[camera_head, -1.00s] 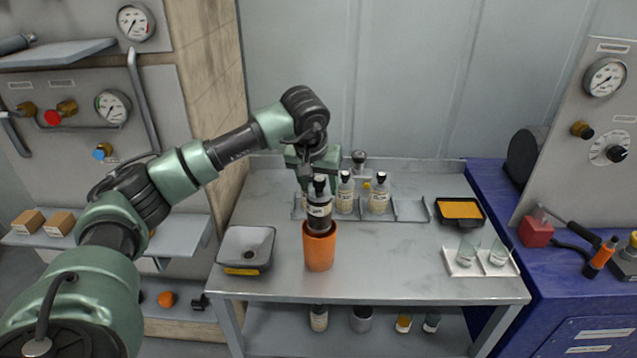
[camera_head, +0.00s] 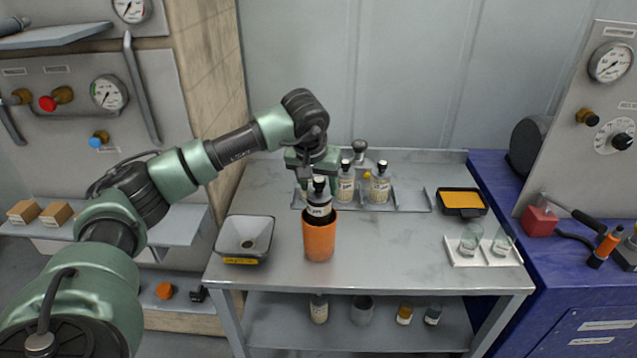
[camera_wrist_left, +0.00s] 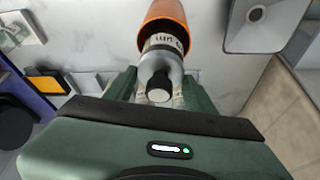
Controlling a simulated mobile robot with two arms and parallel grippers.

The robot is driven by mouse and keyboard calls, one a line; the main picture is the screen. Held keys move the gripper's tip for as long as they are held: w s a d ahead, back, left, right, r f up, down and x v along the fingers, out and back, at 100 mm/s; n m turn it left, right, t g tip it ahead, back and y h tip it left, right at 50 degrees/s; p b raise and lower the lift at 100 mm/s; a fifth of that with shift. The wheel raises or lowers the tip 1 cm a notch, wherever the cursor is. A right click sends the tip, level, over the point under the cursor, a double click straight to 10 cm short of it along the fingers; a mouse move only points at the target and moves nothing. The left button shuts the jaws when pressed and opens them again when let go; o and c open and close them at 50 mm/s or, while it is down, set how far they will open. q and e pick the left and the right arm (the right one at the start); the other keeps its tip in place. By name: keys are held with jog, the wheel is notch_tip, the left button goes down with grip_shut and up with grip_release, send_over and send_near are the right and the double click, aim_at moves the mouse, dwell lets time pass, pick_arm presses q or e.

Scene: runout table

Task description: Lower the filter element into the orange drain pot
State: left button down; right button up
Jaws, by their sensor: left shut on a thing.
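The filter element (camera_head: 319,204) is a grey, bottle-like cylinder with a black knob on top and a pale label. My left gripper (camera_head: 318,184) is shut on its upper part and holds it roughly upright. Its lower part is inside the mouth of the orange drain pot (camera_head: 319,240), hidden by the wall. In the left wrist view the element (camera_wrist_left: 162,62) points into the orange pot (camera_wrist_left: 165,10), with its label near the rim. I cannot tell whether it touches the pot's wall or bottom. My right gripper is not in view.
A grey tray (camera_head: 245,232) stands left of the pot. Several labelled bottles (camera_head: 380,186) stand close behind in a rack. A black tray with an orange inside (camera_head: 461,199) and a white holder with glasses (camera_head: 456,252) are at the right. The table between is clear.

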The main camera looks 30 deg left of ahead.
aim_at(317, 195)
pick_arm(q)
jog(key=shift+f+b, duration=1.6)
jog(key=shift+f, duration=0.85)
jog(key=shift+c, duration=2.2)
grip_release()
jog(key=b+v, duration=0.1)
jog(key=v, duration=0.7)
jog(key=shift+b, duration=0.35)
jog(key=shift+f, duration=0.1)
